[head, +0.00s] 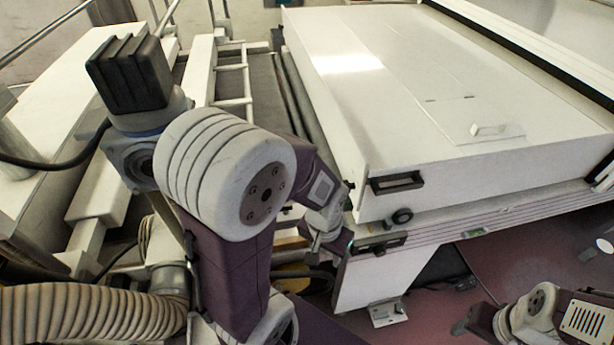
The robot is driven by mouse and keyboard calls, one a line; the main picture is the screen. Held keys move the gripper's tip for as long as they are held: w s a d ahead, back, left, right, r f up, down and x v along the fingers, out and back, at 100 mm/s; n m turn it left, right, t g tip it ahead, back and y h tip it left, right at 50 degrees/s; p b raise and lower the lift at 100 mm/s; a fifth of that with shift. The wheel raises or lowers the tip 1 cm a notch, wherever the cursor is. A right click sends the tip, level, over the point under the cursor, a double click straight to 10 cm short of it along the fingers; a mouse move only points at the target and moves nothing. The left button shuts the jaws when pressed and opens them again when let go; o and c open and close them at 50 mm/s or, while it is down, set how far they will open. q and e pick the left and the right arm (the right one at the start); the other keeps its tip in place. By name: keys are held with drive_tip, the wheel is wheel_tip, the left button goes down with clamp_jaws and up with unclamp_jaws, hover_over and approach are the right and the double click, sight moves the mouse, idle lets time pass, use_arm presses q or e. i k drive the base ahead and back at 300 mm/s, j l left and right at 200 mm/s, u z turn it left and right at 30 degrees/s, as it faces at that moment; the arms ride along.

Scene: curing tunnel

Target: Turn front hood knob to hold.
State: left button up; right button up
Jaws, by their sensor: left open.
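The hood (455,85) is a large white box with a flat lid. A round black knob (402,217) sits on its front side, low near the left corner, below a black recessed handle (397,182). I cannot read the knob's setting. My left gripper (330,238) is open beside the hood's front left corner, to the left of the knob and apart from it. Its fingers are small and partly hidden by its own wrist. My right gripper (464,325) is low at the right, away from the knob; its fingers are too unclear to judge.
A second dark handle or plate (378,245) sits on the white panel below the knob. A ribbed hose (90,314) lies at the lower left. Rollers and white rails (230,85) run left of the hood. Reddish floor (540,255) is open at the right.

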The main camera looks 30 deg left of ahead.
sight(351, 186)
drive_tip(key=i+u, duration=0.2)
drive_tip(key=u, duration=0.85)
